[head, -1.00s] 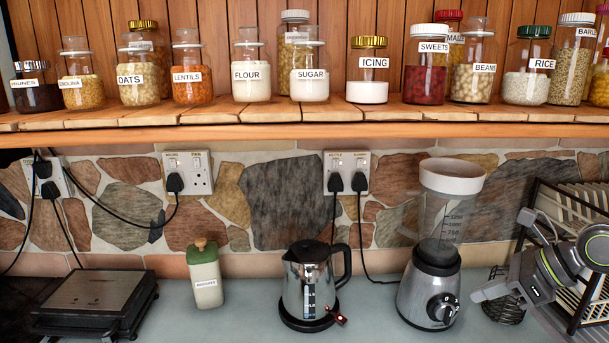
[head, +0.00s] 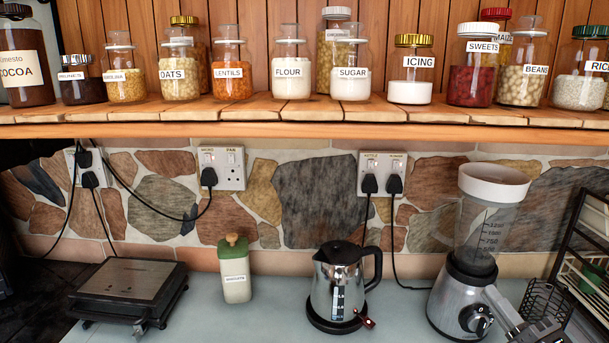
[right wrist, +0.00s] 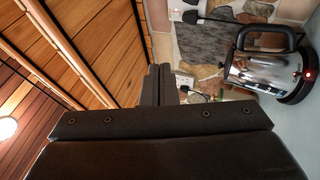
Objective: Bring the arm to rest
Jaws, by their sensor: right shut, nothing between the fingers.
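My right gripper (head: 492,296) is at the lower right of the head view, with its fingers in front of the blender base in the picture. Whether they touch the blender I cannot tell. Most of my right arm is below the frame. In the right wrist view the two dark fingers (right wrist: 158,85) are together, with nothing between them. My left gripper is in neither view.
The blender (head: 462,287) overlaps the gripper in view. A kettle (head: 336,283), a canister (head: 235,270) and a black-sided grill (head: 128,290) stand left along the counter. A dish rack (head: 583,225) is at right. A jar-laden shelf (head: 290,131) runs above.

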